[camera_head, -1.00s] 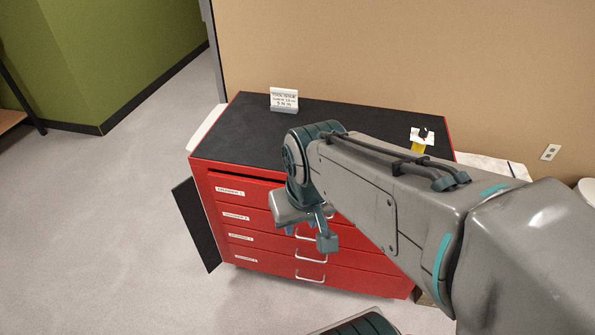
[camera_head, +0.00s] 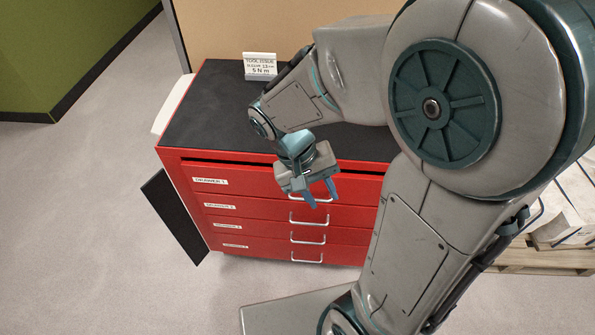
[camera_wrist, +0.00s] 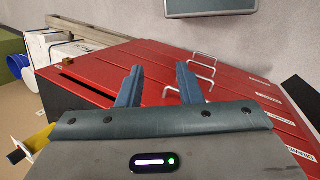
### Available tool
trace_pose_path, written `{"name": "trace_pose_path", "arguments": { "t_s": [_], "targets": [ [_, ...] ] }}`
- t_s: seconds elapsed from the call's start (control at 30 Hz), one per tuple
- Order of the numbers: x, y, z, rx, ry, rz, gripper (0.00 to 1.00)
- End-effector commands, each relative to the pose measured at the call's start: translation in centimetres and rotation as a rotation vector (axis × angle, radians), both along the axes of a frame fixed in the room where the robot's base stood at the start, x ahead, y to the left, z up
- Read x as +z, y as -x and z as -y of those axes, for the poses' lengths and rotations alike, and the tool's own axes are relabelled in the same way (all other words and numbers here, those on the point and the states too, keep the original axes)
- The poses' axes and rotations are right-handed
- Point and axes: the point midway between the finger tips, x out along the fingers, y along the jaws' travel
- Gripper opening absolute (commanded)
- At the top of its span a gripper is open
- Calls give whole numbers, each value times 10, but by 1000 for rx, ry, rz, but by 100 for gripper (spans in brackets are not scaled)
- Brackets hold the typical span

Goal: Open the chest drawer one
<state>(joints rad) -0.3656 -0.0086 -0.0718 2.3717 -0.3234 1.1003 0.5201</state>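The red chest (camera_head: 171,171) has a stack of drawers, each with a white label and a pale bar handle. Drawer one (camera_head: 255,183) is the top one; a dark gap runs above its front, which looks flush with the drawers below. Its handle (camera_head: 322,197) is partly hidden by my gripper (camera_head: 323,201). My gripper is open and empty, its fingers pointing down at this handle. The wrist view shows both fingers of my gripper (camera_wrist: 158,70) apart over the red front, with handles near the right finger; I cannot tell whether drawer one's handle is between them.
The chest's black top (camera_head: 220,105) carries a small white sign (camera_head: 260,66). A dark panel (camera_head: 175,215) leans out at the chest's left side. A pallet with pale items (camera_head: 560,225) stands at the right. Grey floor (camera_head: 80,250) is clear at the left.

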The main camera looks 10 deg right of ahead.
Motion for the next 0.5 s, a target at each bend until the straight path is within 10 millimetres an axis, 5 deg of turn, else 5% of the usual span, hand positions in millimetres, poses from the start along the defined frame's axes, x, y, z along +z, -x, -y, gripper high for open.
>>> {"name": "trace_pose_path", "arguments": {
  "t_s": [0.03,0.5],
  "targets": [
    [-20,-3,-4,13,63,-36,32],
    [-132,-38,-42,162,762,5,32]
  ]
}}
